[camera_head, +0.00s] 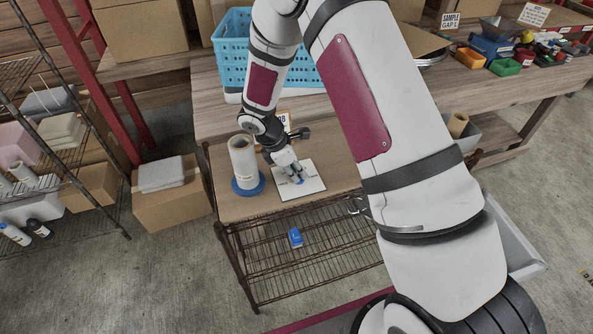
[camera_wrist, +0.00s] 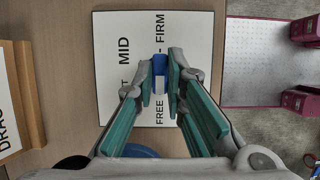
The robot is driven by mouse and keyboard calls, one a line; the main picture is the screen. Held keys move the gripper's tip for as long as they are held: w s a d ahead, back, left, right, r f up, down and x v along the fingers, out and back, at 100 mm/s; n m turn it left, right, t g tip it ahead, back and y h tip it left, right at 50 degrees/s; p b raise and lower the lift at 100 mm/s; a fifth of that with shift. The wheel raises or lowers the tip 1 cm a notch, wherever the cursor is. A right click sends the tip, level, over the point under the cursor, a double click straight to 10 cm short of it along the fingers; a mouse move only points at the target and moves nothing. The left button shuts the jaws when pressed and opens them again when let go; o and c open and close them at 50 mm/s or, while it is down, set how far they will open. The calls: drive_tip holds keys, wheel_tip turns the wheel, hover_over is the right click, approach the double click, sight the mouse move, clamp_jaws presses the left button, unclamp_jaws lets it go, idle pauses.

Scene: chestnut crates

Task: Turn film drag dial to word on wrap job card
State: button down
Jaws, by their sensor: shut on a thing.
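The film drag dial is a small blue knob (camera_wrist: 160,62) on a white plate (camera_wrist: 108,60), seen in the wrist view. The words MID, FIRM and FREE show on the plate; another word, ending in T, is mostly hidden. My gripper (camera_wrist: 160,80) is shut on the knob with its green-padded fingers on either side. Which word the dial points to cannot be told. In the head view my gripper (camera_head: 297,177) is over the plate (camera_head: 313,186). The wrap job card (camera_wrist: 8,110) is cut off at the wrist view's left edge; only DRAG is readable.
A white film roll (camera_head: 243,160) stands on a blue disc (camera_head: 249,188) left of the plate on the small wooden cart top (camera_head: 235,207). A blue tape tool (camera_head: 295,237) lies on the wire shelf below. A blue basket (camera_head: 232,60) stands on the bench behind.

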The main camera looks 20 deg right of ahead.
drive_tip(key=shift+w+m+b, duration=0.1)
drive_tip(key=shift+m+b, duration=0.2)
drive_tip(key=shift+w+f+m+g+b, duration=0.1)
drive_tip(key=shift+m+g+b, duration=0.35)
drive_tip(key=shift+m, duration=0.15)
drive_tip(key=m+g+b, duration=0.1)
drive_tip(key=m+b, duration=0.1)
drive_tip(key=m, duration=0.1)
drive_tip(key=shift+d, duration=0.1)
drive_tip(key=m+g+y+b, duration=0.1)
drive_tip(key=m+b, duration=0.1)
drive_tip(key=m, duration=0.1)
drive_tip(key=shift+w+m, duration=0.1)
drive_tip(key=shift+m, duration=0.3)
drive_tip(key=shift+d+m+g+y+b, duration=0.1)
drive_tip(key=shift+m+g+y+b, duration=0.45)
drive_tip(key=shift+m, duration=0.95)
drive_tip(key=c, duration=1.6)
unclamp_jaws()
drive_tip(key=shift+c, duration=0.2)
